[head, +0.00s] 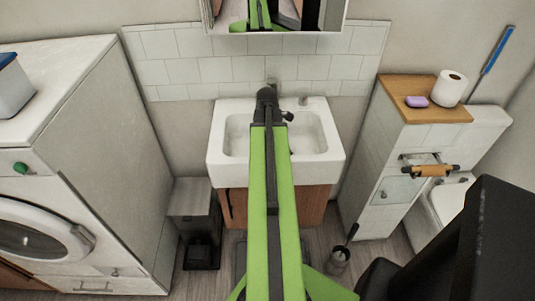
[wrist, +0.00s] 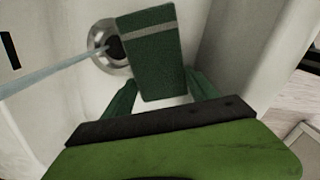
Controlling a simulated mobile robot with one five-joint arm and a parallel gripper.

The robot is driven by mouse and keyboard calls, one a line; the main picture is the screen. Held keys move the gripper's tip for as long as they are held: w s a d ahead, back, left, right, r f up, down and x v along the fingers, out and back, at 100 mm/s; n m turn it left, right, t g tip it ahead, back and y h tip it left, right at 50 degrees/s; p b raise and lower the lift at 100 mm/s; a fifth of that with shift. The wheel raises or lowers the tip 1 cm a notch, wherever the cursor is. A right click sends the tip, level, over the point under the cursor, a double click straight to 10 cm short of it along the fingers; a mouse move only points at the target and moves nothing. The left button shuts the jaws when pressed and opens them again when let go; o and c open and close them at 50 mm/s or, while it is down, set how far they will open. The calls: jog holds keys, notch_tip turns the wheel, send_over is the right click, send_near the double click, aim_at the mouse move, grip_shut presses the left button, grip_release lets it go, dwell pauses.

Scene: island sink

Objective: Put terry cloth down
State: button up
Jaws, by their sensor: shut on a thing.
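In the wrist view, the terry cloth (wrist: 152,50) is a dark green rectangle with a pale stripe across it. My gripper (wrist: 160,78) is shut on its near end, with a finger at each side. The cloth is over the white sink basin (wrist: 60,120), partly in front of the round drain. I cannot tell whether it touches the basin. In the head view, my arm reaches over the sink (head: 218,160); the gripper's fingers and the cloth do not show there.
A pale streak (wrist: 50,76), perhaps water, runs to the drain (wrist: 108,50). A washing machine (head: 60,215) is at left. At right, a cabinet with a wooden top (head: 400,88) bears a purple soap (head: 416,101) and a paper roll (head: 449,88). A mirror (head: 300,15) hangs above.

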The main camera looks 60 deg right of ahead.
jog(key=shift+f, duration=0.2)
jog(key=o, duration=1.5)
notch_tip(320, 180, up, 12)
jog(key=p, duration=1.2)
jog(key=shift+r, duration=0.2)
